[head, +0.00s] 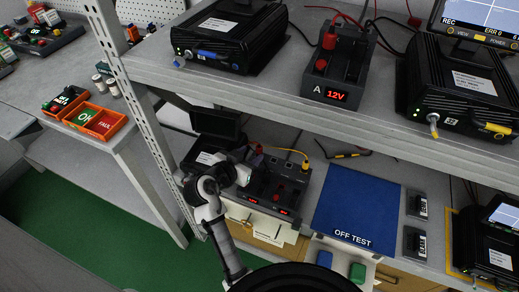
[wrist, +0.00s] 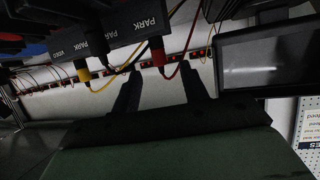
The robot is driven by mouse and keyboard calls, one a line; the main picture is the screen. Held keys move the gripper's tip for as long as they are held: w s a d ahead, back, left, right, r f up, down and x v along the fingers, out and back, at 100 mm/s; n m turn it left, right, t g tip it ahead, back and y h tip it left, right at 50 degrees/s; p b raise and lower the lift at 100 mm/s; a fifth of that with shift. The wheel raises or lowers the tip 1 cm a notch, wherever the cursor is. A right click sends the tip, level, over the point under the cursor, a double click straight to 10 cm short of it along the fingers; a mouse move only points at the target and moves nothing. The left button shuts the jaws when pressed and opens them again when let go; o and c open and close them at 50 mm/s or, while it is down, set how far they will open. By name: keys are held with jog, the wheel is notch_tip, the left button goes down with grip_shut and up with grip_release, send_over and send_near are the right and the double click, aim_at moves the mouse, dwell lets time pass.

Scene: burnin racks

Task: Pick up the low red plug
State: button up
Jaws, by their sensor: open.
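In the head view, a red plug (head: 329,41) stands upright on the black 12V block (head: 345,75) on the upper shelf, with a second red piece (head: 321,65) nearer its front.
The upper shelf edge (head: 300,98) overhangs my arm. A blue OFF TEST mat (head: 355,205) lies clear right of the block. A yellow plug (wrist: 83,72) and PARK holders (wrist: 135,18) are close to the fingers. A dark screen (wrist: 265,65) stands at right in the wrist view.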

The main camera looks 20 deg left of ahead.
aim_at(257, 151)
jog(key=shift+f+p+x, duration=0.15)
jog(key=shift+p+x, duration=0.4)
jog(key=shift+x, duration=1.05)
jog(key=shift+f+p+x, duration=0.2)
jog(key=shift+p+x, duration=0.35)
jog(key=shift+x, duration=1)
jog(key=shift+s, duration=0.1)
jog(key=c, duration=0.9)
jog(key=shift+c, duration=0.2)
jog(key=shift+r, duration=0.15)
notch_tip(257, 151, up, 10)
jog(key=shift+f+b, duration=0.1)
jog(key=shift+b, duration=0.75)
